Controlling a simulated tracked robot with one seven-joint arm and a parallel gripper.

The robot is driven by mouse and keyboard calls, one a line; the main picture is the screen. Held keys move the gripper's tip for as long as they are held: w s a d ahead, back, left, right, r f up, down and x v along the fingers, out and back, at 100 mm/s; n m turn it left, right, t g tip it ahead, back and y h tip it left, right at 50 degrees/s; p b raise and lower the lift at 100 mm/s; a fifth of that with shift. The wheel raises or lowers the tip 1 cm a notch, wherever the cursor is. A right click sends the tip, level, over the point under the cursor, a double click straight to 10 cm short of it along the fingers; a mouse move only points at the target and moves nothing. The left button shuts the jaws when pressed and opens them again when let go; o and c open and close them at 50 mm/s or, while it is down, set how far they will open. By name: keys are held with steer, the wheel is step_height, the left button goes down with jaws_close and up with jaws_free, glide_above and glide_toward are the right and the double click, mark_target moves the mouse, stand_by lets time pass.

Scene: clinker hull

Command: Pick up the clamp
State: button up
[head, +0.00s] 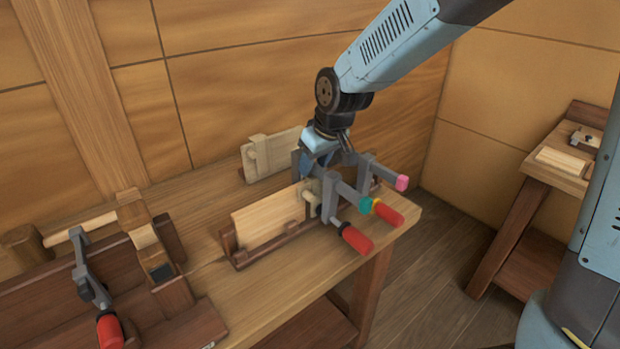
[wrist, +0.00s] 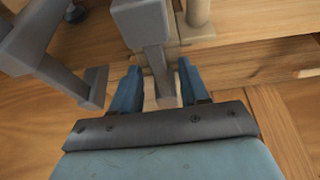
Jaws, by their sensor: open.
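Two grey clamps with red handles sit side by side on the bench, at a wooden holder with a pale board. The nearer clamp (head: 333,197) has a teal tip; the farther clamp (head: 371,168) has a pink tip and a yellow collar by its handle. My gripper (head: 312,168) is open, pointing down at the clamps. In the wrist view its blue fingers (wrist: 158,78) stand either side of a grey clamp bar (wrist: 153,55). I cannot tell whether they touch it. Another grey clamp (wrist: 32,38) shows at left there. The arm and fingers hide parts of the clamps.
The pale board (head: 262,213) stands in its holder; another board (head: 270,154) stands behind, near the wall. A third clamp (head: 88,285) with a red handle is at left on dark woodwork. The bench top (head: 215,270) has bare room in front. A second bench (head: 562,160) stands right.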

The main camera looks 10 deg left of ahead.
steer(key=shift+s+f, duration=0.1)
steer(key=shift+f, duration=0.2)
